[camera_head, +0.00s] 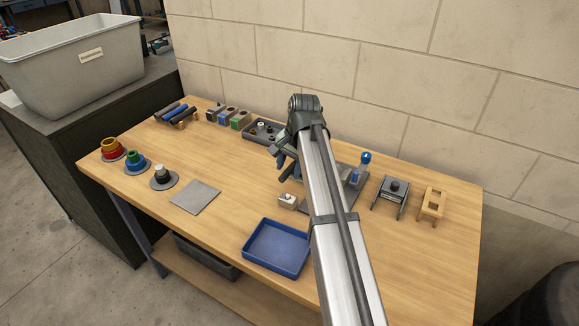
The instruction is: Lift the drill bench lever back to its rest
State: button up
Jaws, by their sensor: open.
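The drill bench (353,188) stands at the back right of the wooden table, mostly hidden behind my arm. A blue knob (365,158) shows at its top right, seemingly the end of its lever. The lever's shaft and its angle cannot be made out. My gripper (281,166) is to the left of the drill bench, above the table. It is open, small in view and partly covered by my wrist, with nothing seen between the fingers. It looks apart from the blue knob.
A small light block (288,202) sits below my gripper. A blue tray (276,248) lies at the front. A dark stand (389,197) and a wooden frame (432,203) stand to the right. A grey plate (195,197) and coloured round parts (112,149) are left. The table's centre-left is clear.

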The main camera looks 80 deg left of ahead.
jog(key=shift+f, duration=0.15)
grip_shut()
dwell(0.4)
